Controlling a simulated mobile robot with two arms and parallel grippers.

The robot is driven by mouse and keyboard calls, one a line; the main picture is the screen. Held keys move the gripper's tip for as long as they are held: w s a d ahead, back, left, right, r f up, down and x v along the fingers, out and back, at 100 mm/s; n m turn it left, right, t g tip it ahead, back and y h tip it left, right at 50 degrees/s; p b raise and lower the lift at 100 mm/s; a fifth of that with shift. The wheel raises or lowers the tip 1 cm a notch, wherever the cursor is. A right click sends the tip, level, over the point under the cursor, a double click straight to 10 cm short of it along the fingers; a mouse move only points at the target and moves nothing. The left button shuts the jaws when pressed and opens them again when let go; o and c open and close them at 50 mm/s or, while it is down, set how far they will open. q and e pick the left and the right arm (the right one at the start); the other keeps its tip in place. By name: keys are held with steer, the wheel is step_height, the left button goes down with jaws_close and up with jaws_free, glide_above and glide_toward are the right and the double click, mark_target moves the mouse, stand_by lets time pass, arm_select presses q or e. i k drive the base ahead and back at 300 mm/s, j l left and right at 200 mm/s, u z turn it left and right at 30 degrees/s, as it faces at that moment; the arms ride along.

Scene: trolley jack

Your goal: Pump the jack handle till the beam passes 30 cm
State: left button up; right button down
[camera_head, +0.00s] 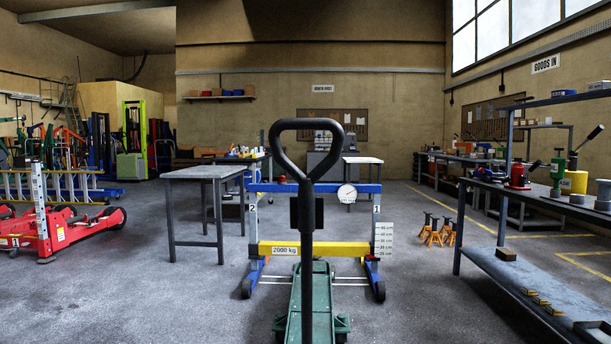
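The jack's black handle (306,255) stands upright in the middle foreground, with a rounded loop grip (307,124) on top. The green trolley jack (293,310) is on the floor behind its lower part, under the yellow beam. The yellow beam (340,250), labelled 2000 kg, spans level between the posts of a blue frame (270,187). A white centimetre scale (383,240) stands at the beam's right end. The beam is beside the scale's lower marks; the exact reading is too small to tell. A round dial (347,193) hangs on the top bar. Neither gripper is in view.
A grey table (205,173) stands left of the frame. A long workbench (540,196) with a lower shelf runs along the right. Orange axle stands (434,234) are on the floor between. A red lift (62,232) is at left. Floor around the jack is clear.

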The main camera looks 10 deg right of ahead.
mark_target(307, 209)
steer(key=i+l+u, duration=0.3)
steer(key=l, duration=0.35)
steer(key=i+l+u, duration=0.35)
steer(key=l, duration=0.35)
steer(key=i+l+u, duration=0.15)
steer(key=l, duration=0.25)
steer(key=i+l+u, duration=0.15)
steer(key=l, duration=0.25)
steer(key=l+u, duration=0.15)
steer(key=l, duration=0.25)
steer(key=i, duration=0.1)
